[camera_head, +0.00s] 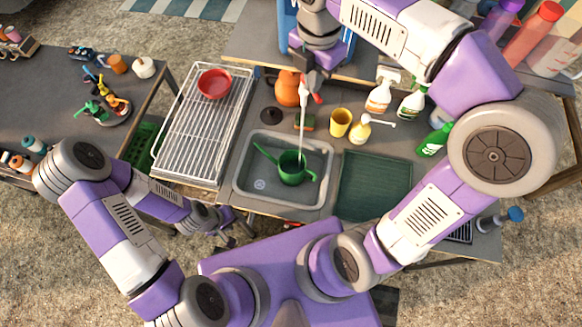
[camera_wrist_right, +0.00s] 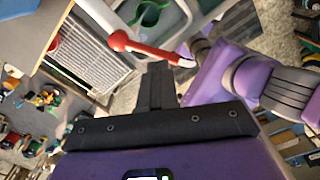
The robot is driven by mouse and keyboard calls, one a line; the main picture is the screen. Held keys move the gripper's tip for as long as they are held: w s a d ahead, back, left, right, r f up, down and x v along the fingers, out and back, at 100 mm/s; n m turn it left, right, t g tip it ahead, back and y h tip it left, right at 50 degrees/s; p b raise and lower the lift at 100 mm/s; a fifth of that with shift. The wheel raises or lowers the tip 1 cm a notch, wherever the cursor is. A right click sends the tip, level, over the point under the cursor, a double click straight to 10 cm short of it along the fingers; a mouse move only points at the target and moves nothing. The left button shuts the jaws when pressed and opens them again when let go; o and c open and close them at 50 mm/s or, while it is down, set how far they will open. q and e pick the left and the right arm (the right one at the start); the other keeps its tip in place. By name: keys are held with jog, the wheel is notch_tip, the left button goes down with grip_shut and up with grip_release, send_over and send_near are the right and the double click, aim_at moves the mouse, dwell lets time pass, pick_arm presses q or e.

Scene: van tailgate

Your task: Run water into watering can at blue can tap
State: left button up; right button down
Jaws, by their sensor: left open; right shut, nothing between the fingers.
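The green watering can (camera_head: 293,169) stands upright in the grey sink (camera_head: 244,185), under the tap. The blue can (camera_head: 288,42) is at the back, mostly hidden by my right arm. Its tap has a pale spout (camera_head: 303,92) and a red lever (camera_head: 317,98). A thin pale stream of water (camera_head: 301,130) runs down into the watering can. In the right wrist view the red lever (camera_wrist_right: 150,48) lies just ahead of my right gripper (camera_wrist_right: 158,72). That gripper (camera_head: 309,84) is shut and empty, close to the tap. My left gripper (camera_head: 230,236) is open and empty, low before the sink.
A red bowl (camera_head: 214,84) sits on the wire rack (camera_head: 187,150) left of the sink. A green mat (camera_head: 374,185) lies right of the sink.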

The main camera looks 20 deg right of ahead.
jog(key=a, duration=0.3)
jog(key=shift+s, duration=0.3)
jog(key=shift+d, duration=0.1)
notch_tip(320, 180, down, 5)
jog(key=b, duration=0.3)
jog(key=shift+r, duration=0.2)
jog(key=shift+w+d, duration=0.1)
dwell(3.5)
